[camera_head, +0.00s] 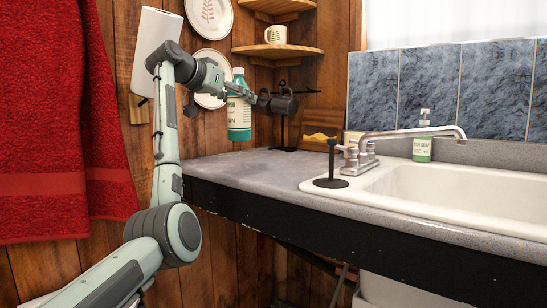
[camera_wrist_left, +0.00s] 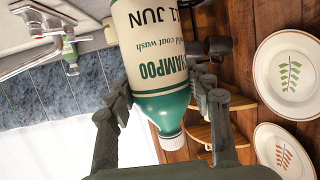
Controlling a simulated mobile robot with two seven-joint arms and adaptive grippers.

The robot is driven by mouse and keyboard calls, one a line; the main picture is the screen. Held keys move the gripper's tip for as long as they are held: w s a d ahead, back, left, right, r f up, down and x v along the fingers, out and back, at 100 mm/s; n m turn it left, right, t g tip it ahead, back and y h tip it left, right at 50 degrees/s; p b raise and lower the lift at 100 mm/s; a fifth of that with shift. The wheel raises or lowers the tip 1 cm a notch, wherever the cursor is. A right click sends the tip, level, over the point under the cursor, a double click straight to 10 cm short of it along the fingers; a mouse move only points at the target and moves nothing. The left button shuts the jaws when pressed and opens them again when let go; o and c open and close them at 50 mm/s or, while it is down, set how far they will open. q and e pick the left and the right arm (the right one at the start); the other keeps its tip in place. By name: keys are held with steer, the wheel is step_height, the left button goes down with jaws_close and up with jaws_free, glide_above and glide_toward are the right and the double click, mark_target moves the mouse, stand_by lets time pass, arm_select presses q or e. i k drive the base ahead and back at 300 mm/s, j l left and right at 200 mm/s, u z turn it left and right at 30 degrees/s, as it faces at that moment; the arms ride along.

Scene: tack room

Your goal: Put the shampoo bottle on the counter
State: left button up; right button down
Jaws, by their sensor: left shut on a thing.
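The shampoo bottle (camera_head: 239,112) is green with a cream label and a white cap. My left gripper (camera_head: 232,92) is shut on it near its upper part and holds it upright above the back left of the counter (camera_head: 240,165). In the left wrist view the bottle (camera_wrist_left: 155,60) fills the middle, with the fingers of my left gripper (camera_wrist_left: 160,100) on both sides of it. The picture there is turned, so the cap points down. My right gripper is in neither view.
Dark mugs hang on a rack (camera_head: 283,120) behind the bottle, close to its right. A white sink (camera_head: 450,190) with a faucet (camera_head: 400,135) and a soap bottle (camera_head: 422,148) takes up the right. A black stand (camera_head: 331,165) is by the sink's edge. The counter's left part is clear.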

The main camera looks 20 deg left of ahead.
mark_target(270, 160)
steer(key=i+j, duration=0.55)
steer(key=i, duration=0.3)
